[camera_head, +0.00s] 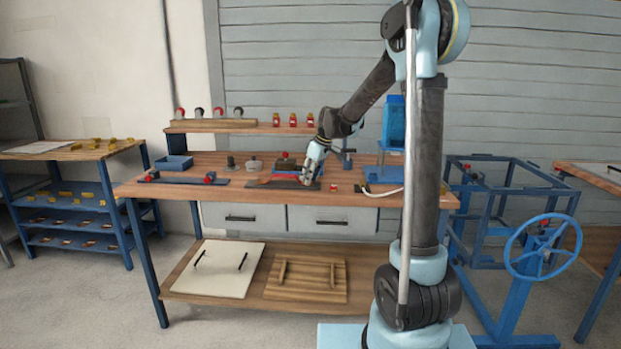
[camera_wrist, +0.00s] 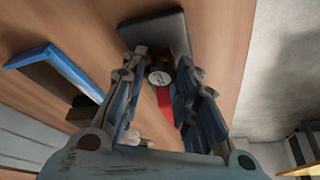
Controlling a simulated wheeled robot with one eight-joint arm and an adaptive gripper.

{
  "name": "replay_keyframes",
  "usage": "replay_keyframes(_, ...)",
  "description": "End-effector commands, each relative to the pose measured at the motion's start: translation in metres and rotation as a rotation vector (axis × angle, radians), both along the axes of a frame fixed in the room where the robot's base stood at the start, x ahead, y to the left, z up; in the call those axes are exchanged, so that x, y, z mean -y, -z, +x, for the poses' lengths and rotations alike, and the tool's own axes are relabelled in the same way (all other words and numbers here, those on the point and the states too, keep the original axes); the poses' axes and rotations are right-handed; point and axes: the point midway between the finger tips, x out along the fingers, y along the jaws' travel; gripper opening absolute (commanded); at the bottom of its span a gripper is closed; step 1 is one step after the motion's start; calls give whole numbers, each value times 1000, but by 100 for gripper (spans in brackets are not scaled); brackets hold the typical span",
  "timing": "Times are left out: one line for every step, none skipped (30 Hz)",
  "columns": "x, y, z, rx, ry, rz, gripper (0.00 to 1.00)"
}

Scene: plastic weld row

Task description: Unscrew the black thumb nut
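My gripper (camera_head: 311,180) points down at the workbench in the head view, over a dark flat plate (camera_head: 283,184). In the wrist view its two fingers (camera_wrist: 161,62) stand on either side of a small round dark piece with a pale top (camera_wrist: 159,76), which looks like the black thumb nut. The fingertips are close to its sides; whether they touch it is unclear. A red part (camera_wrist: 165,108) lies just below it, and a grey plate (camera_wrist: 160,28) beyond it. The nut cannot be made out in the head view.
A blue tray (camera_head: 174,168) and a blue bar with a red knob (camera_head: 182,180) are on the bench's left. A small red piece (camera_head: 333,187) lies right of my gripper. Red pieces (camera_head: 293,120) stand on the raised shelf. A blue fixture (camera_head: 385,175) stands at right.

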Motion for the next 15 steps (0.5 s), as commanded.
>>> replay_keyframes(0, 0, 1, 1, 0, 0, 5)
replay_keyframes(0, 0, 1, 1, 0, 0, 5)
replay_keyframes(0, 0, 1, 1, 0, 0, 5)
replay_keyframes(1, 0, 1, 1, -2, 0, 5)
replay_keyframes(1, 0, 1, 1, -8, -1, 5)
replay_keyframes(1, 0, 1, 1, -23, -1, 5)
replay_keyframes(1, 0, 2, 1, -41, 0, 5)
replay_keyframes(1, 0, 2, 2, -62, -1, 5)
replay_keyframes(1, 0, 3, 1, -98, -2, 5)
replay_keyframes(1, 0, 3, 0, -126, 0, 5)
replay_keyframes(0, 0, 3, 1, -155, -1, 5)
replay_keyframes(1, 0, 3, 1, -194, -1, 5)
replay_keyframes(1, 0, 3, 1, -223, 0, 5)
replay_keyframes(0, 0, 4, 2, -253, 0, 5)
replay_keyframes(0, 0, 4, 1, -292, 0, 5)
